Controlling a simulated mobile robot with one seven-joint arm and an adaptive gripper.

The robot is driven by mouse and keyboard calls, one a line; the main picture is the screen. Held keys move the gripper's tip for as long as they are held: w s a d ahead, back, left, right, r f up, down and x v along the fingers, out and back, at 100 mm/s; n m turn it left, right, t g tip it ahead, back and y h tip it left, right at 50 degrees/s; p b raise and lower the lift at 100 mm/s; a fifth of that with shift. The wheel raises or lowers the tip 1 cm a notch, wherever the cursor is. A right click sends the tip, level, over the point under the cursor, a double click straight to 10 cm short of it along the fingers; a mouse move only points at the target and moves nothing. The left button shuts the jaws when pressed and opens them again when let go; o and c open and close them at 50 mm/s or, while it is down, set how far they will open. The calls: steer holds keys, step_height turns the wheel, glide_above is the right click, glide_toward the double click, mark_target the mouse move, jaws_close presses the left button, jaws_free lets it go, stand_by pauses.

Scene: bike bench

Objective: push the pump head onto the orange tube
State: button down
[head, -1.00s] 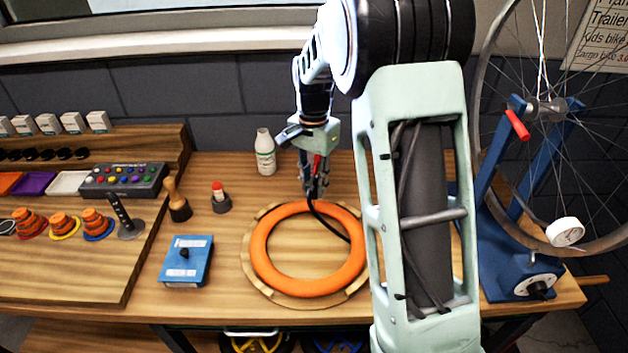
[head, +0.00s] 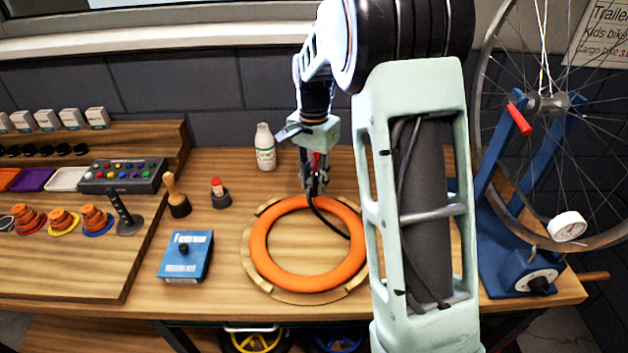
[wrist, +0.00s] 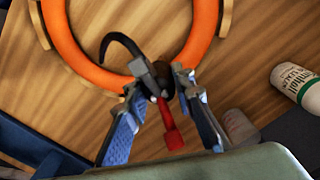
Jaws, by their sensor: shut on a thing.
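The orange tube (head: 264,268) lies flat as a ring on a round wooden holder (head: 257,284) on the bench; the tube also shows in the wrist view (wrist: 84,66). My gripper (head: 314,187) is at the tube's back edge. In the wrist view my gripper (wrist: 160,86) is shut on the pump head (wrist: 161,78), a small dark piece with a red lever (wrist: 170,128). A black hose (head: 330,223) runs from it over the tube's opening. The fingers hide much of the head and any valve, so I cannot tell whether they touch.
A white bottle (head: 264,148) stands behind and left of my gripper. A blue box (head: 186,262), a red-topped item (head: 219,194) and a wooden-handled tool (head: 177,197) stand left. A blue wheel stand (head: 497,256) is at right. Bare bench lies between box and tube.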

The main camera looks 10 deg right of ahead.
mark_target(314, 191)
steer(key=shift+f+b, duration=1)
steer(key=shift+f, duration=0.6)
steer(key=c, duration=1.6)
jaws_free()
